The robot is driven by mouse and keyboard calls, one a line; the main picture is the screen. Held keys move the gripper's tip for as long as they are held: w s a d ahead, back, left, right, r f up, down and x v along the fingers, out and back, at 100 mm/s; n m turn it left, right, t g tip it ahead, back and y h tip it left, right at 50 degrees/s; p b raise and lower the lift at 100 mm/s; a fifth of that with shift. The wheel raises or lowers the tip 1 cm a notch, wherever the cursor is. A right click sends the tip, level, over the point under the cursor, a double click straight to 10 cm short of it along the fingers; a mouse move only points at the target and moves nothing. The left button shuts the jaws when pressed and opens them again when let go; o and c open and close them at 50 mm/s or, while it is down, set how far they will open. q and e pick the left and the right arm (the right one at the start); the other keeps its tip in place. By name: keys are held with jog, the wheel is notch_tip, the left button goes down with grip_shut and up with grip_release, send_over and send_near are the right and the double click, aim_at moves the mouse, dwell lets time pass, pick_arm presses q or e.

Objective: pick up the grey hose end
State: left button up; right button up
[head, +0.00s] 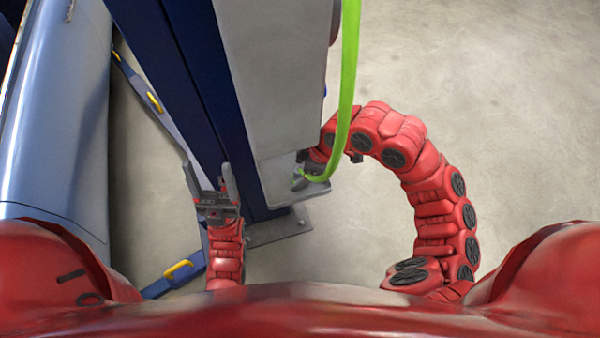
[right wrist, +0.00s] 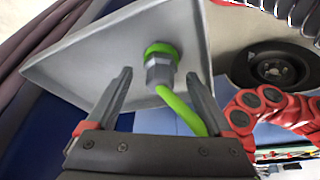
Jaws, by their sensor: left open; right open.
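The grey hose end (right wrist: 159,72) is a hex fitting with a green ring at a light grey plate (right wrist: 110,55) in the right wrist view. The green hose (right wrist: 182,108) bends away from it; in the head view the hose (head: 349,75) hangs down to the foot of a grey box. My right gripper (right wrist: 160,78) is open, its fingers on either side of the hose end, with gaps visible; depth is unclear. In the head view the right gripper (head: 299,172) is partly hidden at the box's lower edge. My left gripper (head: 208,174) is open and empty beside the blue post.
The blue post (head: 190,80) and grey box (head: 270,80) stand between my arms. A large pale blue curved shell (head: 55,110) is at the left, with a blue strap-like frame (head: 145,92) beside it. Concrete floor at the right is clear.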

grip_shut()
dwell(0.4)
jog(key=shift+r, duration=0.15)
